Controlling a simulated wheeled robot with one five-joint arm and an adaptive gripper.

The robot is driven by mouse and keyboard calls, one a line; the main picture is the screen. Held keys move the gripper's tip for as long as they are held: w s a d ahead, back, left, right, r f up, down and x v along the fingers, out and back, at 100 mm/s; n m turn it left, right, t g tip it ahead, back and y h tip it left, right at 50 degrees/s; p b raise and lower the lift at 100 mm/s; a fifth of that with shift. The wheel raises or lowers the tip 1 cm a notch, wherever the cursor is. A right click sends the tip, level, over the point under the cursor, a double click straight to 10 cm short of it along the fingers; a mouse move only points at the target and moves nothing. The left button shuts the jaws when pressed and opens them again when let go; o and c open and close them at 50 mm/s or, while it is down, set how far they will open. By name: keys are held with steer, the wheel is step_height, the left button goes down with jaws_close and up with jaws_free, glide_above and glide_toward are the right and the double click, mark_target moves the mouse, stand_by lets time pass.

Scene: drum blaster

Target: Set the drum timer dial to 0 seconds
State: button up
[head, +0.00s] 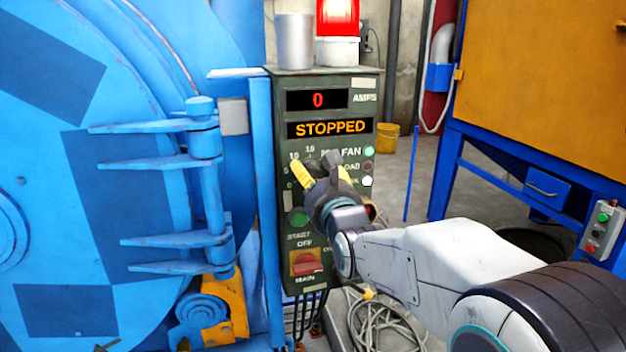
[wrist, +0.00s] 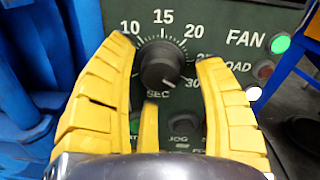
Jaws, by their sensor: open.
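The drum timer dial (wrist: 160,64) is a round dark knob on the green control panel, with a white scale around it in the wrist view. The numbers 10, 15, 20 and 30 and the word SEC show; the 0 end of the scale is hidden by my gripper. A pale mark on the knob seems to point to the lower right, towards 30. My gripper (wrist: 164,54) has yellow fingers, open on either side of the dial, with visible gaps on both sides. I cannot tell its exact distance from the panel. In the head view, my gripper (head: 322,172) mostly covers the dial.
The panel (head: 285,245) carries displays reading 0 and STOPPED (head: 330,128). A lit FAN lamp (wrist: 280,43) is right of the dial. A green start button (head: 298,216) and a red main switch (head: 307,262) sit below. The blue drum (head: 110,210) stands close on the left.

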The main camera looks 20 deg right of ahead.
steer(key=shift+w, duration=0.75)
steer(key=shift+r, duration=0.1)
steer(key=c, duration=1.2)
